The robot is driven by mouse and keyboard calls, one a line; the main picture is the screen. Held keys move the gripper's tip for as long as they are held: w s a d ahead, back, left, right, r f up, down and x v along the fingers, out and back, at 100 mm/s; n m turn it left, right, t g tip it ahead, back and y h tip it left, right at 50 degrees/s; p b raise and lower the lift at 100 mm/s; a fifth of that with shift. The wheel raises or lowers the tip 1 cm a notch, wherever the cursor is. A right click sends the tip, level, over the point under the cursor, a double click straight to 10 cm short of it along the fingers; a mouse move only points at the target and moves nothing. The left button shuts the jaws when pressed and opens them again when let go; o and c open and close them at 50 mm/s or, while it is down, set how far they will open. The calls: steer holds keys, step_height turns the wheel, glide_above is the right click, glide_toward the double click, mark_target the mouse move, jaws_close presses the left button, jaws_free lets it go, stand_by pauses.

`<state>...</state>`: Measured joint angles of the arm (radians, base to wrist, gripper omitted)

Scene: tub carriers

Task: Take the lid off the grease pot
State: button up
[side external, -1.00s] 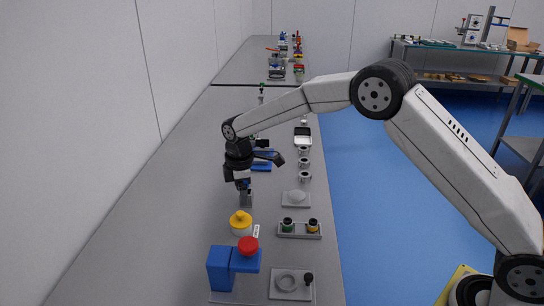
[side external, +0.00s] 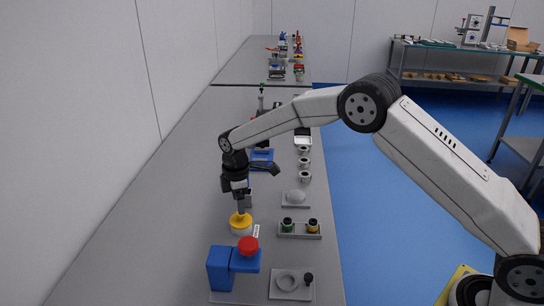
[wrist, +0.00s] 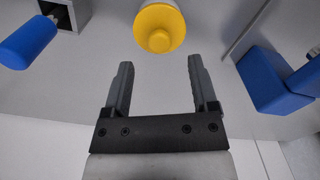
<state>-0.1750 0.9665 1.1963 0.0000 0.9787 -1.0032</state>
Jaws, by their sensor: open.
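The grease pot (side external: 240,231) is a pale round pot standing on the grey bench, with a yellow knobbed lid (side external: 240,220) on top. My gripper (side external: 241,209) points down just above the lid in the side view. In the wrist view my gripper (wrist: 158,66) is open and empty, and the lid lies just beyond its fingertips, roughly centred between them. Whether a fingertip touches the lid cannot be told.
A blue block stand (side external: 221,268) with a red knob (side external: 248,245) stands close in front of the pot. A tray (side external: 285,235) with a green and a yellow-topped cup is to the right. A grey plate (side external: 275,291) with a ring lies front right. Blue parts flank the wrist view.

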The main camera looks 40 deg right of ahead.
mark_target(241, 217)
steer(key=shift+d+f, duration=0.1)
steer(key=shift+f, duration=2.4)
jaws_close()
